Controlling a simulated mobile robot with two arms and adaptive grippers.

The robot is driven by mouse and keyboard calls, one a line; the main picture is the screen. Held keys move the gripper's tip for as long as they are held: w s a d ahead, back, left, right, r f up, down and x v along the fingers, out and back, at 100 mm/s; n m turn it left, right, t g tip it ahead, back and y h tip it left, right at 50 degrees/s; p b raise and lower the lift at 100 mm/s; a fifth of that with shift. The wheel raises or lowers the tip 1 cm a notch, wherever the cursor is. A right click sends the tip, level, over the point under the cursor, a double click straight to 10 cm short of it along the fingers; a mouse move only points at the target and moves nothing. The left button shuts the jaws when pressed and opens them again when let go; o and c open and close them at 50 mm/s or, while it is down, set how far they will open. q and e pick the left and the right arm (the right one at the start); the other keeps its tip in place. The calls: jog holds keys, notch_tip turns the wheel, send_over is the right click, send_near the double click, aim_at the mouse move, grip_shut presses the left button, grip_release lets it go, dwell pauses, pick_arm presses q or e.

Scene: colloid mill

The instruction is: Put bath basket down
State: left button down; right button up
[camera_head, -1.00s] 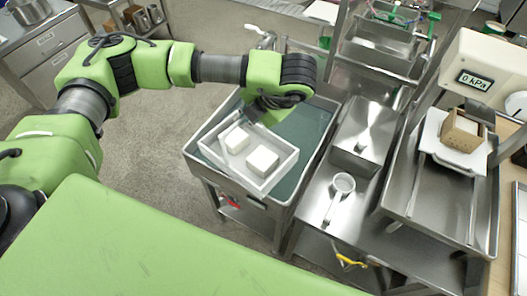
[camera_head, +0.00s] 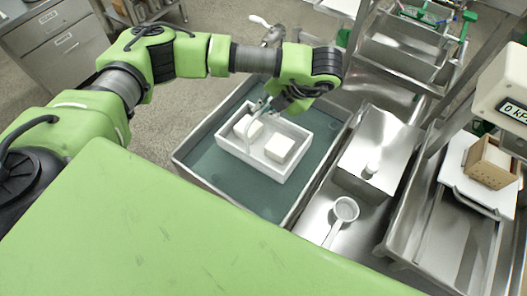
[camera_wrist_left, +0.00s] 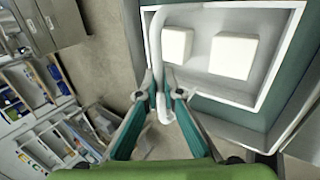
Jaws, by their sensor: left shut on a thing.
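The bath basket (camera_head: 247,161) is a white rectangular tray with a tall curved handle and two white blocks (camera_head: 280,149) inside. It is over the greenish water of the steel bath (camera_head: 205,168), inside the bath's outline from above. I cannot tell whether it touches the water or bottom. My left gripper (camera_head: 263,103) is shut on the basket's handle at the far side. In the left wrist view, the fingers (camera_wrist_left: 164,98) close around the white handle, with the basket (camera_wrist_left: 225,94) beyond them. My right gripper is not in view.
A steel box (camera_head: 378,150) and a white ladle (camera_head: 345,210) stand on the counter right of the bath. Further right, a wooden mould (camera_head: 488,163) sits on a white board. Open water lies left and in front of the basket.

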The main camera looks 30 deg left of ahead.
pick_arm(q)
notch_tip(320, 180, down, 7)
jog(key=shift+f+p, duration=0.1)
jog(key=shift+p, duration=0.55)
notch_tip(320, 180, down, 3)
jog(key=shift+r, duration=0.2)
jog(key=c, duration=2.2)
grip_release()
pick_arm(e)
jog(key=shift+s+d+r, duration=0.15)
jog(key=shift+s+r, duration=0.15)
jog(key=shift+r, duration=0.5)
pick_arm(q)
jog(key=shift+b+v, duration=0.95)
jog(key=shift+v, duration=5.1)
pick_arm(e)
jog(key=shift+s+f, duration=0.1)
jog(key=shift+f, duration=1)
pick_arm(q)
jog(key=shift+a, duration=0.1)
